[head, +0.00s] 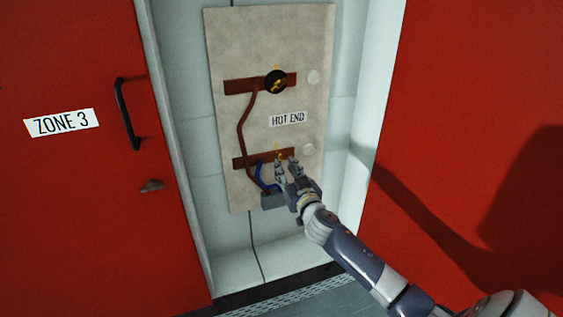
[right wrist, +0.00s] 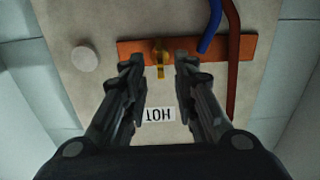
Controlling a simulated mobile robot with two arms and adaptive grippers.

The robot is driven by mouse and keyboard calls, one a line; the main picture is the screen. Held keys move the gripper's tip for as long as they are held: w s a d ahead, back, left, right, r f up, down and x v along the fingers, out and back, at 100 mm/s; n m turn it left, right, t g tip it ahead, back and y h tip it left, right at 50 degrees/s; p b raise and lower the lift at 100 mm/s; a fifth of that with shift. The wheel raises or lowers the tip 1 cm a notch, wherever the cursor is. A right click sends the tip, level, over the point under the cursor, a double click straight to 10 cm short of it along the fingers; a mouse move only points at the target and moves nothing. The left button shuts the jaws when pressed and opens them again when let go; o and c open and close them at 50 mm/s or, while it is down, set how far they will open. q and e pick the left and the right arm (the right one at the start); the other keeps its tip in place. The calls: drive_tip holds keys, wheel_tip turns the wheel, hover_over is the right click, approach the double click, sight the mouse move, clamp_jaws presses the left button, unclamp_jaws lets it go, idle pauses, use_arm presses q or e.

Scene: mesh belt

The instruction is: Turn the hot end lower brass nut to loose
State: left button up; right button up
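The lower brass nut (head: 279,154) sits on the lower copper-coloured bar (head: 248,162) of the "HOT END" panel, partly hidden by my fingers in the head view. In the right wrist view the yellow nut (right wrist: 160,52) shows on the bar (right wrist: 130,50), with a yellow strip reaching down from it in the picture. My right gripper (head: 285,161) is at the lower bar. Its fingers (right wrist: 160,66) are apart, one to each side of the yellow strip, with gaps; I cannot tell how deep they reach. My left gripper is not in view.
The beige panel (head: 228,120) carries a "HOT END" label (head: 287,119), an upper bar (head: 238,86) with a black-and-yellow round part (head: 276,82), a red cable (head: 239,128) and a blue cable (head: 260,172). Red doors (head: 70,200) flank the narrow recess.

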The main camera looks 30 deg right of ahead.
sight(281, 161)
drive_tip(key=shift+x, duration=2.05)
clamp_jaws()
